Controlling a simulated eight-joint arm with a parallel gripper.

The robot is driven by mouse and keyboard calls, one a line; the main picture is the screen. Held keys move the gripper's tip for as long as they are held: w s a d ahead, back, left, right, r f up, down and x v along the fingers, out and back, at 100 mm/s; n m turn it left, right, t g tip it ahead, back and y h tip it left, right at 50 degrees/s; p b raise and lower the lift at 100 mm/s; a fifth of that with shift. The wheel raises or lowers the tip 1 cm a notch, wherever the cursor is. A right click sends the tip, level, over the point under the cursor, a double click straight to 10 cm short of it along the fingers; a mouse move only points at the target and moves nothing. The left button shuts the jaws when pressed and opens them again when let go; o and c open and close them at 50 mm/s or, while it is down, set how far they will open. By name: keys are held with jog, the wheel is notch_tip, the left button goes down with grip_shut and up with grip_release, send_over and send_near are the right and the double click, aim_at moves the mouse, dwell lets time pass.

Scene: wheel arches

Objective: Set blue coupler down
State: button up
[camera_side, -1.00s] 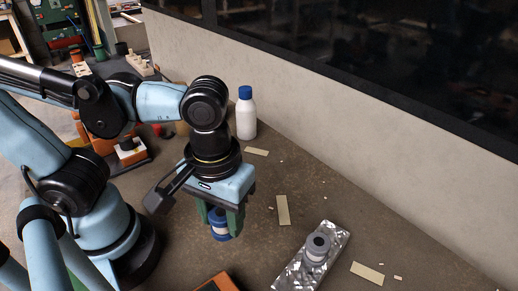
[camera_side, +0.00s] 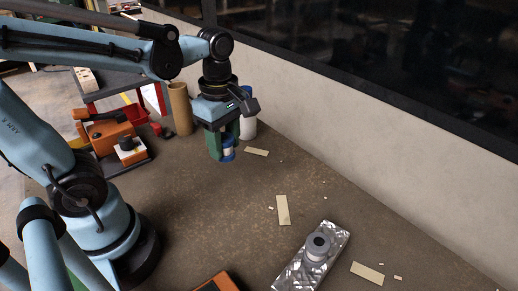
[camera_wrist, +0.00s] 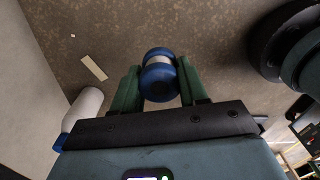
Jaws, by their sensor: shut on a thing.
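The blue coupler (camera_side: 227,149) has blue ends and a pale middle band. My gripper (camera_side: 222,145) is shut on it, with a green finger on each side. In the side view it hangs near the back of the table, in front of the white bottle; I cannot tell whether its lower end touches the table. In the wrist view the coupler (camera_wrist: 158,76) sits between the two green fingers (camera_wrist: 158,88), its blue end facing the camera.
A white bottle (camera_side: 249,128) stands close behind my gripper, and a cardboard tube (camera_side: 180,109) stands to its left. A grey ring-shaped part (camera_side: 318,247) sits on a silver foil strip (camera_side: 294,275). Pale strips (camera_side: 283,209) lie about. The table's middle (camera_side: 215,205) is clear.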

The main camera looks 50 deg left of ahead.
jog(key=a+f+n, duration=0.1)
jog(key=a+f, duration=0.1)
jog(key=a, duration=0.4)
jog(key=a+f+n, duration=0.2)
jog(key=a, duration=0.4)
jog(key=a+f+n, duration=0.2)
jog(key=a+f, duration=0.1)
jog(key=a, duration=0.3)
jog(key=shift+s+a+f, duration=0.1)
jog(key=shift+s+a, duration=0.15)
jog(key=shift+s, duration=0.1)
jog(key=shift+f, duration=2)
jog(key=shift+f, duration=0.1)
jog(key=o, duration=1)
